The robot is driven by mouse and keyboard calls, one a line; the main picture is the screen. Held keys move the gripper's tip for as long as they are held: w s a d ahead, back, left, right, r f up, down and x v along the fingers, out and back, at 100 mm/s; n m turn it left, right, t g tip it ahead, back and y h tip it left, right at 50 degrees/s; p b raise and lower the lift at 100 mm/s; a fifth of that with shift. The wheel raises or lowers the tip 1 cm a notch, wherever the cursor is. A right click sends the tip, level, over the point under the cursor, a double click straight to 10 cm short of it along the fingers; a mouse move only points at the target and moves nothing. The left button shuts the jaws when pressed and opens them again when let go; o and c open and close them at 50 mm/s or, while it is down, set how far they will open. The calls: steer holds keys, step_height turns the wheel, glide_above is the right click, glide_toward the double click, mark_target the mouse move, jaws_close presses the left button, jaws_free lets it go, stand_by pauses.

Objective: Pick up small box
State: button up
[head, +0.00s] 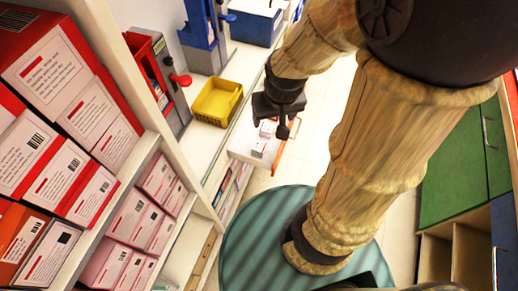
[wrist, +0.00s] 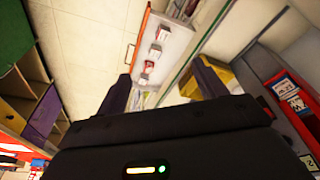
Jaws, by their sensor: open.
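Several small white boxes with red marks lie in a pulled-out white drawer (head: 240,148) with an orange front edge. Two of these small boxes, an upper one (head: 267,129) and a lower one (head: 258,149), show in the head view. In the wrist view a row of small boxes (wrist: 155,51) lies in the drawer (wrist: 178,45), ahead of my fingers. My gripper (head: 280,122) is open with nothing between its fingers. It appears above the drawer in the head view, partly covering it. Its two dark fingers stand wide apart in the wrist view (wrist: 163,86).
A yellow bin (head: 217,101) sits on the white counter left of my gripper. Shelves of red and white boxes (head: 70,130) fill the left side. Green cabinets (head: 460,160) stand at the right. Open tiled floor (wrist: 95,50) lies beside the drawer.

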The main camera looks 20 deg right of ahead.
steer(key=w+f+m+b, duration=0.2)
steer(key=w+f+b, duration=0.2)
steer(key=f, duration=0.3)
steer(key=w+a+f+m+g+b, duration=0.1)
steer(key=w+f+m+b, duration=0.1)
steer(key=w+f+b, duration=0.2)
steer(key=w+f+m+b, duration=0.3)
steer(key=f+b, duration=0.3)
steer(key=f, duration=0.4)
steer(key=shift+w+a+f+h, duration=0.25)
steer(key=shift+w+a+h, duration=0.15)
steer(key=shift+w, duration=0.35)
steer(key=b, duration=0.2)
glide_above(258, 147)
steer(key=f, duration=1.1)
steer(key=shift+s+a+f, duration=0.15)
steer(key=shift+s+a, duration=0.1)
steer(key=shift+s, duration=0.1)
steer(key=shift+w+f, duration=0.15)
steer(key=shift+f, duration=0.25)
